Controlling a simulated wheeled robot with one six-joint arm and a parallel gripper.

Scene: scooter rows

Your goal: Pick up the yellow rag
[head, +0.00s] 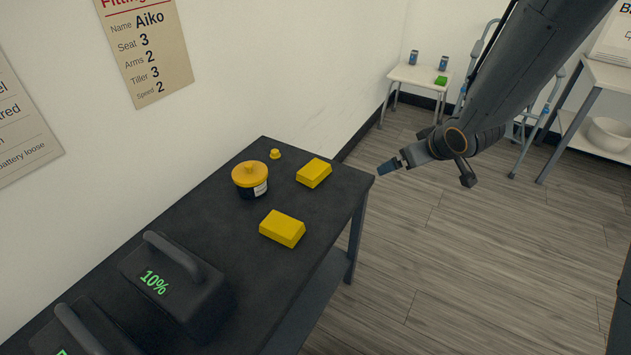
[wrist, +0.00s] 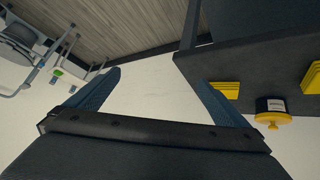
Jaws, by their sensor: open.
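Two yellow block-shaped pieces lie on the dark table (head: 209,219): one nearer the far end (head: 313,172), one closer to the front (head: 283,229). They look alike, and I cannot tell which is the rag. In the wrist view, one yellow piece (wrist: 226,89) shows layered edges like folded cloth beside the right finger, and another (wrist: 311,79) is cut off at the right edge. My gripper (head: 387,167) is open and empty, beyond the table's right edge and apart from both pieces.
A yellow-lidded tub (head: 250,180) and a small yellow knob-like object (head: 275,154) stand near the far yellow piece. A dark handled case marked 10% (head: 176,289) sits nearer. A small white table (head: 419,76) holds a green block (head: 440,80). Wooden floor (head: 440,250) right of the table is clear.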

